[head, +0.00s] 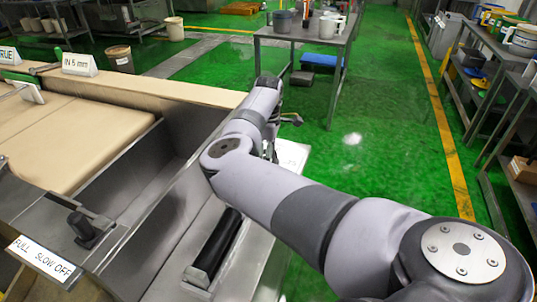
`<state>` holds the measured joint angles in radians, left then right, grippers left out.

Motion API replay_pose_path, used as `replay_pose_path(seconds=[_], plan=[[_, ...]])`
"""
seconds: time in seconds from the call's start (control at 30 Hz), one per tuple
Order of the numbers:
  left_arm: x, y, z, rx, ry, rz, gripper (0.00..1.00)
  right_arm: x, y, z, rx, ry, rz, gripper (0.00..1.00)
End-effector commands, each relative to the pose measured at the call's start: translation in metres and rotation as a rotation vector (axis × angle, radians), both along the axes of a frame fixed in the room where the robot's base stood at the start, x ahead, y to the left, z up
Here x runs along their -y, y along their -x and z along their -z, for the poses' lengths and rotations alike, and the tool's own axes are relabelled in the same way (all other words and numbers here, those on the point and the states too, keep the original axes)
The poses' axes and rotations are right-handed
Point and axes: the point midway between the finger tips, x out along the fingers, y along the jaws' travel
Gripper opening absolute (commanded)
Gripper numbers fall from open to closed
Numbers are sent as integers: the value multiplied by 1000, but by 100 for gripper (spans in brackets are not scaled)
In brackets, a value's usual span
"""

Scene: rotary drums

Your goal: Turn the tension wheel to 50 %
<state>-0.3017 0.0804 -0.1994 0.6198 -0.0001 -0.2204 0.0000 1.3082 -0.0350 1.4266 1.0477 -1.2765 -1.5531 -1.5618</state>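I cannot make out a tension wheel or a percent scale in the head view. One grey arm of mine comes in from the lower right and reaches over the metal edge of the machine (185,190). Dark parts at its far end, probably my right gripper (287,119), are mostly hidden behind the forearm, so its fingers cannot be read. The arm also covers part of the machine's right side. My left gripper is not in view.
A black lever (82,226) stands by a label (40,257) reading FULL, SLOW, OFF. A tan belt (70,140) lies left, with an IN 5 sign (79,65) behind. A metal table (305,34) with containers stands beyond. Green floor (385,130) is clear; shelves (490,85) line the right.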

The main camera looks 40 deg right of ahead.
Motion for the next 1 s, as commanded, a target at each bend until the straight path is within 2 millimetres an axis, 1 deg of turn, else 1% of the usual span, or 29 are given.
replay_pose_path(seconds=[0.17,0.2,0.9,1.0], plan=[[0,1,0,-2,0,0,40,0,0,0,0,0,0,68],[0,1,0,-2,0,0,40,0,0,0,0,0,0,67],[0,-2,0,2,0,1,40,0,0,-1,1,-1,0,20],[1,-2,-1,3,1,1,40,0,0,-1,0,0,2,20]])
